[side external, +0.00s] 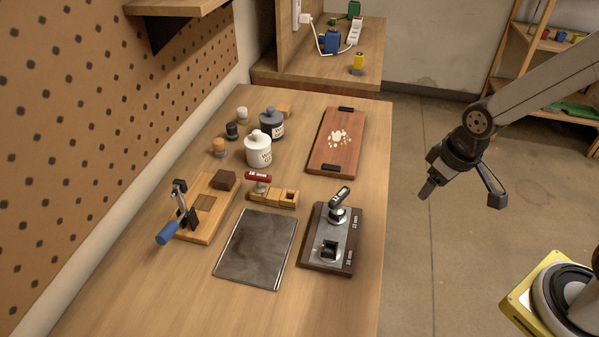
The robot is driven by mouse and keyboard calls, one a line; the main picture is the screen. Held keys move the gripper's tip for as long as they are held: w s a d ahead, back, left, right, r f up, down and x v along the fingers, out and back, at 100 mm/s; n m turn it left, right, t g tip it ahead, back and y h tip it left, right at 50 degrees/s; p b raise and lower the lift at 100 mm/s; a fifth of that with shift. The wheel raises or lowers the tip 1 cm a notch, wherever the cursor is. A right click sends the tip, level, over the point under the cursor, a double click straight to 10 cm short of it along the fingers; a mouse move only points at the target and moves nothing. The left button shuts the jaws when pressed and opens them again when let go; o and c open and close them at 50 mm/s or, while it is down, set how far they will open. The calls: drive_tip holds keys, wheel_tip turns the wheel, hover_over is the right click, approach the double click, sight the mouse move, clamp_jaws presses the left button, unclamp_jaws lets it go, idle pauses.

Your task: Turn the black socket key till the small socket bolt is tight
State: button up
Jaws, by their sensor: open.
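A dark wooden board with a grey metal plate (318,232) lies near the right edge of the workbench. A black and silver key (340,198) stands at the plate's far end, its handle tilted up to the right. The small socket bolt cannot be made out; the key's foot covers that spot.
Left of the board are a dark flat sheet (255,248), a wooden block with a red-handled tool (258,177) and a blue-handled clamp fixture (182,215). Jars (259,148) and a reddish tray (335,152) stand farther back. Open floor lies between bench and my arm.

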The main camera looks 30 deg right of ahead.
drive_tip(key=w+a+n+g, duration=0.1)
drive_tip(key=w+a+n, duration=0.55)
drive_tip(key=n, duration=0.45)
drive_tip(key=n+g, duration=0.1)
drive_tip(key=n, duration=0.7)
hover_over(340, 194)
drive_tip(key=shift+s+d+f, duration=0.35)
drive_tip(key=shift+d+f, duration=0.05)
drive_tip(key=shift+f, duration=0.25)
drive_tip(key=shift+w+a+f+n+g, duration=0.15)
drive_tip(key=shift+a+n, duration=0.1)
drive_tip(key=shift+n, duration=0.25)
drive_tip(key=shift+w+a+r+n+g, duration=0.15)
drive_tip(key=shift+a+n, duration=0.1)
drive_tip(key=shift+n, duration=0.25)
drive_tip(key=shift+f, duration=0.25)
drive_tip(key=shift+f, duration=3.75)
